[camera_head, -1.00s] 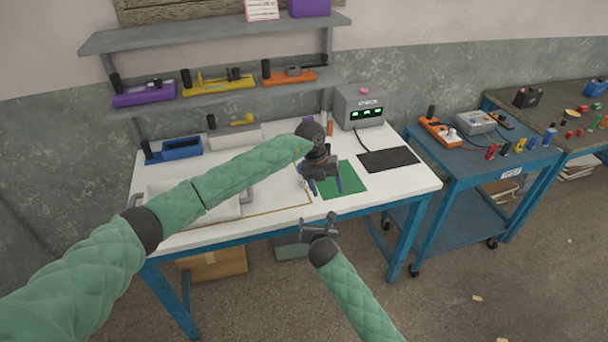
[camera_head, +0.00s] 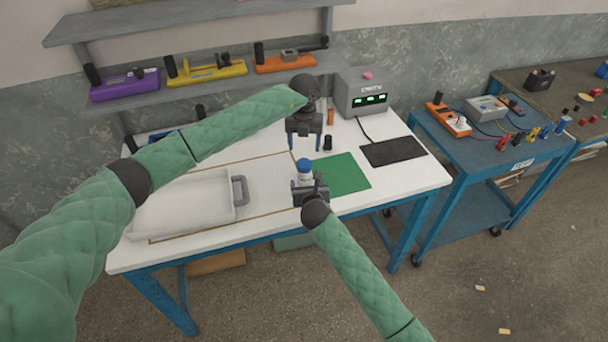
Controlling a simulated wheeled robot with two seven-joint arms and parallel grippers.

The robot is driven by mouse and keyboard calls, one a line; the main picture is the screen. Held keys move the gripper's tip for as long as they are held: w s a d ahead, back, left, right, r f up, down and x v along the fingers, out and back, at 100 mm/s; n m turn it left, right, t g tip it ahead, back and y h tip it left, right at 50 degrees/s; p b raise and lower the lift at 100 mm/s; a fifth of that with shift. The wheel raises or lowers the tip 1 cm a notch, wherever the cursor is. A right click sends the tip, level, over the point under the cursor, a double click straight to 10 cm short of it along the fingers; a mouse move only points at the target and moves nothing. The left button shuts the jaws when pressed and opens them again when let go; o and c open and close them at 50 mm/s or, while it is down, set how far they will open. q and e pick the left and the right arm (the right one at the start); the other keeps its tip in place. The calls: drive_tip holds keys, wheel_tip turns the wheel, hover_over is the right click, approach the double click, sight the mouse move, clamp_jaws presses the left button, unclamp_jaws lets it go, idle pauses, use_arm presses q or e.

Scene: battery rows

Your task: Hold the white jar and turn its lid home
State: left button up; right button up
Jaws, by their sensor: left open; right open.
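The white jar (camera_head: 305,180) stands upright on the white table, just left of the green mat. Its blue lid (camera_head: 304,165) sits on top; I cannot tell whether it is seated fully. My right gripper (camera_head: 309,187) is open at the jar's near side, and its fingers and wrist hide the lower part of the jar. I cannot tell whether the fingers touch it. My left gripper (camera_head: 304,146) is open and points down, above and behind the jar, apart from the lid.
A white tray (camera_head: 238,203) with a grey handle lies on the left of the table. The green mat (camera_head: 350,176) and black mat (camera_head: 393,151) are bare. A small black cylinder (camera_head: 328,143) stands near my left gripper. A grey box (camera_head: 361,97) with green displays is behind.

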sight(304, 163)
drive_tip(key=x, duration=0.7)
drive_tip(key=shift+w, duration=0.25)
clamp_jaws()
idle(0.3)
use_arm(q)
drive_tip(key=shift+f, duration=0.15)
idle(0.4)
drive_tip(key=shift+f, duration=3.9)
drive_tip(key=c, duration=1)
